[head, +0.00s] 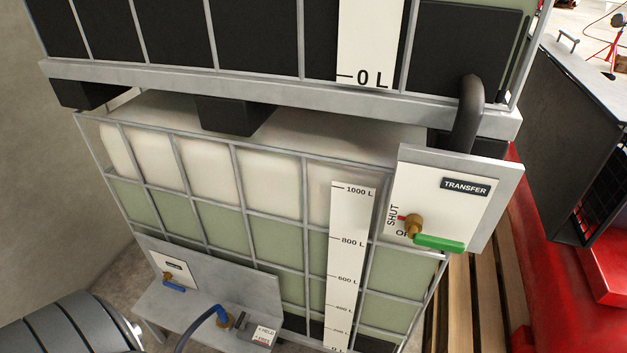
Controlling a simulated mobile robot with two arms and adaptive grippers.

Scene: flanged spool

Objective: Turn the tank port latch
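No gripper shows in the head view. Nothing here is labelled as a latch. A white TRANSFER panel (485,210) is on the upper right of the caged tank. It carries a brass valve (413,226) with a green lever (439,243) pointing right and slightly down. The word SHUT and a red mark are left of the valve. A second word starting with O is below, partly covered by the lever. A smaller lower-left panel (183,265) has a small brass valve with a blue lever (175,287). The caged tank (215,215) holds pale green liquid.
A second caged tank (190,30) sits above on dark blocks. A dark hose (468,115) runs down behind the TRANSFER panel. A metal shelf (205,310) bears a blue hose end (222,315) and a small label. A grey ribbed round thing (60,328) is at lower left. Red equipment (545,260) is right.

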